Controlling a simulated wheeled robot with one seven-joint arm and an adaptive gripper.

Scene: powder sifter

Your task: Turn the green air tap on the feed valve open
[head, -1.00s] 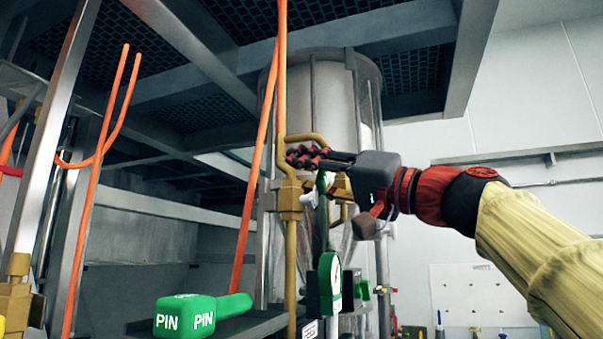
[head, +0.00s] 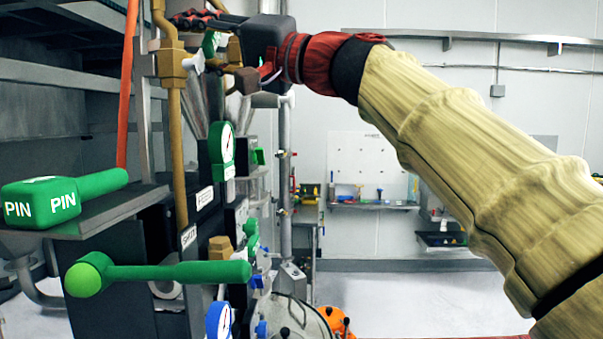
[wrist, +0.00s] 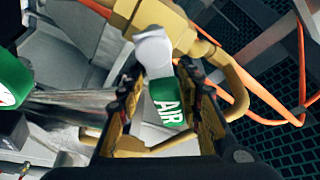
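The green air tap, marked AIR, shows in the wrist view (wrist: 167,103) with a pale grey stem (wrist: 153,52) joining it to a brass fitting (wrist: 155,22). It also shows small in the head view (head: 208,44), beside the brass pipe and valve body (head: 171,66). My gripper (head: 203,42) is at the tap at the top of the head view. In the wrist view my gripper (wrist: 160,75) has its two fingers apart, one each side of the tap. The right finger is close to the tap; I cannot tell whether it touches.
A green PIN handle (head: 65,198) lies on a dark ledge at left. Another green lever (head: 180,272) sticks out below it. A green-rimmed gauge (head: 222,150) stands below my gripper. An orange hose (head: 128,90) runs down left of the brass pipe. The right side holds my arm.

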